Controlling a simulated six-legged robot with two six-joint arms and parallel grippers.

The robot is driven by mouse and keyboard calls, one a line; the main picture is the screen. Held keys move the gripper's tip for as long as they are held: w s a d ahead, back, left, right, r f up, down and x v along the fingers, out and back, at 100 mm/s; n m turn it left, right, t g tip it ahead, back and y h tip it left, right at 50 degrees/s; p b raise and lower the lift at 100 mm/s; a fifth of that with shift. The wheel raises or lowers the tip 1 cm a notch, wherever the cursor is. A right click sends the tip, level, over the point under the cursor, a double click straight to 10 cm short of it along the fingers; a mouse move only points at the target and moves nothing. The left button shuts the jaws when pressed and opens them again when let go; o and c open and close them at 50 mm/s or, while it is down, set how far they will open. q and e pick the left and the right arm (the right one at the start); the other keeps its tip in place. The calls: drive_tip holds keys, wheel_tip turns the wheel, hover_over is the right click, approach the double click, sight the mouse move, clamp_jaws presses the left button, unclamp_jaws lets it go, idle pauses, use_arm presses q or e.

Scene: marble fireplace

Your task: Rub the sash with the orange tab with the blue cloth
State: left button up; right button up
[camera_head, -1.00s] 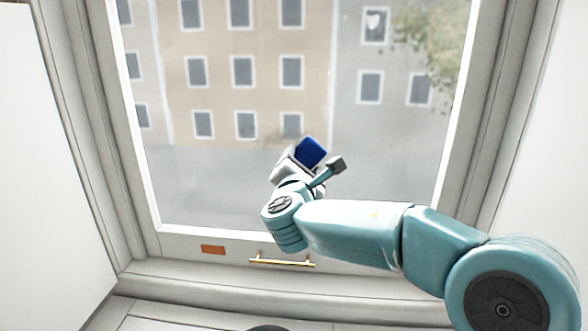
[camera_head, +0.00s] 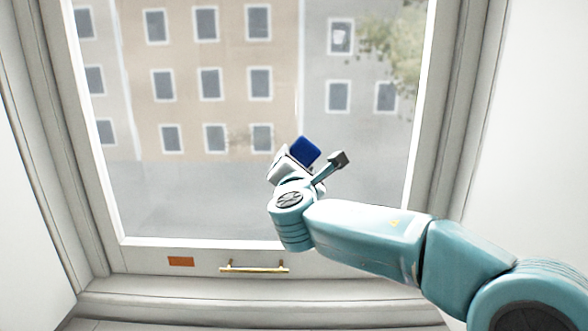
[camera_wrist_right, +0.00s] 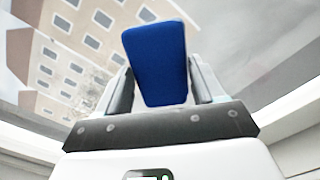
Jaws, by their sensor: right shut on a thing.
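The sash (camera_head: 145,260) is a white window frame around a large pane. An orange tab (camera_head: 181,261) sits on its bottom rail, left of a brass handle (camera_head: 254,268). My right gripper (camera_head: 297,160) is in front of the lower middle of the pane. It is shut on the blue cloth (camera_head: 305,150), which looks like a flat blue pad. The right wrist view shows the blue cloth (camera_wrist_right: 157,62) upright between the two fingers, with the pane behind it. I cannot tell whether the cloth touches the pane. My left gripper is not in view.
Pale walls (camera_head: 535,120) flank the window recess on both sides. A white sill (camera_head: 200,300) runs below the sash. Building facades and a tree show through the pane. The space in front of the left part of the pane is clear.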

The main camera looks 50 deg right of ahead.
drive_tip(key=shift+w+a, duration=1.7)
drive_tip(key=shift+w, duration=0.3)
drive_tip(key=shift+w+a, duration=1.7)
drive_tip(key=shift+w, duration=0.3)
drive_tip(key=shift+w+a+p, duration=0.7)
drive_tip(key=shift+w+a, duration=0.55)
drive_tip(key=shift+w, duration=0.2)
drive_tip(key=shift+w+a+p, duration=0.4)
drive_tip(key=shift+w+a, duration=0.6)
drive_tip(key=shift+w, duration=0.15)
drive_tip(key=shift+w+a+p, duration=0.7)
drive_tip(key=shift+w+a, duration=0.45)
drive_tip(key=shift+w, duration=0.1)
drive_tip(key=shift+d+r+p, duration=0.1)
drive_tip(key=shift+r+p, duration=1.15)
drive_tip(key=shift+r, duration=0.4)
drive_tip(key=shift+s+d+f+b, duration=0.25)
drive_tip(key=shift+s+d+b, duration=0.05)
drive_tip(key=shift+b, duration=0.3)
drive_tip(key=shift+s+d+b, duration=0.55)
drive_tip(key=shift+s+b, duration=0.05)
drive_tip(key=shift+s, duration=0.1)
drive_tip(key=shift+s+d+r, duration=0.1)
drive_tip(key=shift+s+d, duration=0.2)
drive_tip(key=shift+s, duration=0.05)
drive_tip(key=shift+s+d+b, duration=0.3)
drive_tip(key=shift+b, duration=0.2)
drive_tip(key=shift+s+d+b, duration=0.7)
drive_tip(key=shift+s+d, duration=0.2)
drive_tip(key=shift+s, duration=0.15)
